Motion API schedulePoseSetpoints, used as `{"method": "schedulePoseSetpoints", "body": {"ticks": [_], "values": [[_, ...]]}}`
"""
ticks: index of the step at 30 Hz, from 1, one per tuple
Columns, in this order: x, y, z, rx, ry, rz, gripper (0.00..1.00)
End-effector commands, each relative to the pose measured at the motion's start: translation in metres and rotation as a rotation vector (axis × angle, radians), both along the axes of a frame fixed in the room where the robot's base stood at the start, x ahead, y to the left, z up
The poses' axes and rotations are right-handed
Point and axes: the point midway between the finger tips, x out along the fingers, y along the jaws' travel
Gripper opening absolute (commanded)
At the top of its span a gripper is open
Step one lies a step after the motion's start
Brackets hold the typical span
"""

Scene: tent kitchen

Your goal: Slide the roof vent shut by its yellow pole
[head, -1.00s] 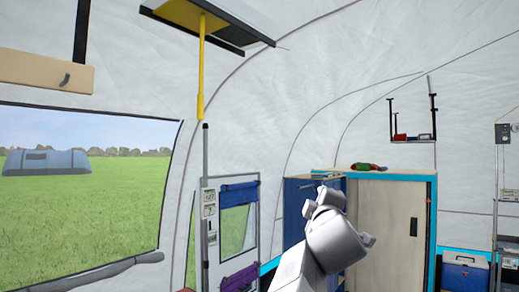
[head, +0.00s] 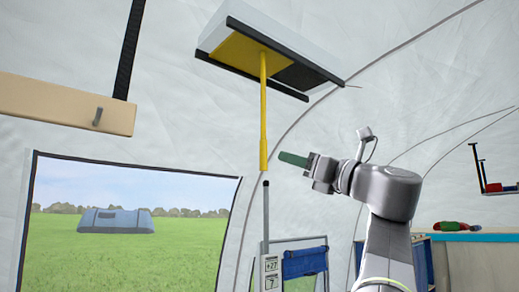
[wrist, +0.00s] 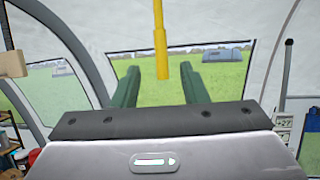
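The roof vent (head: 238,50) is up on the sloping tent ceiling in the head view, with a yellow panel on its left part and a dark part (head: 298,74) to the right, between black rails. The yellow pole (head: 263,112) hangs straight down from the panel, thicker at its lower end. My gripper (head: 282,157) points left at the pole's lower end, with a small gap showing. In the wrist view, its two green fingers are spread apart and empty; the yellow pole (wrist: 159,40) appears between their tips, apparently just beyond them.
A grey post (head: 265,222) with labels stands below the pole. A hanging shelf (head: 498,190) is at the far right. The air around the pole is clear.

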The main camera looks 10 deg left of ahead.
Motion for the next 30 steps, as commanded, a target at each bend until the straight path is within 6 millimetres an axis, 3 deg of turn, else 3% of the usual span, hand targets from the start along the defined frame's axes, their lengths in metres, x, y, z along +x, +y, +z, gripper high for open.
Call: {"method": "schedulePoseSetpoints", "body": {"ticks": [18, 30], "values": [[0.043, 0.086, 0.042, 0.004, 0.003, 0.004, 0.40], [0.050, 0.098, 0.045, 0.002, 0.002, 0.000, 0.40]]}}
